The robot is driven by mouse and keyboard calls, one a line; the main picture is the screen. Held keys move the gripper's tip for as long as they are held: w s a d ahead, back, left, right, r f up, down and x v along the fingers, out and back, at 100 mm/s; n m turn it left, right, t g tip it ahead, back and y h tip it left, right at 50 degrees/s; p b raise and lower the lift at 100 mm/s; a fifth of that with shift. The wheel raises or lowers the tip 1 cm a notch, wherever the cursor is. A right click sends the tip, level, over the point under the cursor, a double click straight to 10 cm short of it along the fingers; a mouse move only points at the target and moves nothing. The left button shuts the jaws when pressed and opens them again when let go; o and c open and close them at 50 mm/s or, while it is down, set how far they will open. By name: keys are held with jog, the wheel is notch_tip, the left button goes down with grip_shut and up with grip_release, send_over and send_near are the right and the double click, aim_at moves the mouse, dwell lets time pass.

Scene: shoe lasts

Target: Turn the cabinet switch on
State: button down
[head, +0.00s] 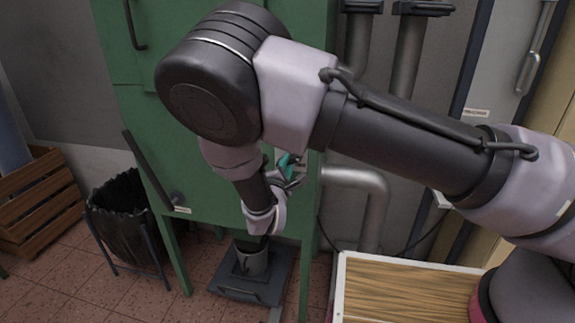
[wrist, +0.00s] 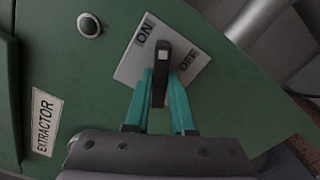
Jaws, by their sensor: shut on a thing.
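The cabinet switch is a black lever knob (wrist: 163,50) on a white plate (wrist: 128,69), which reads ON at its left and OFF at its right in the wrist view. The lever's white mark sits between the two words, so I cannot tell its setting. My gripper (wrist: 161,76) has its two teal fingers on either side of the lever, shut on it. In the head view, my gripper (head: 288,166) is at the front of the green cabinet (head: 225,190). My wrist hides most of the switch there.
A round button (wrist: 89,26) and an EXTRACTOR label (wrist: 42,122) are on the cabinet beside the plate. A grey pipe (head: 365,185) leaves the cabinet's right side. A black bin (head: 125,220) and wooden crates (head: 40,205) stand left. A wooden-topped table (head: 400,290) is at lower right.

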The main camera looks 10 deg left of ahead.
jog(key=n, duration=1.2)
jog(key=shift+n, duration=0.3)
dwell(0.4)
jog(key=c, duration=0.8)
grip_release()
jog(key=shift+o, duration=0.2)
jog(key=shift+s, duration=0.1)
jog(key=s, duration=1)
jog(key=shift+s, duration=0.35)
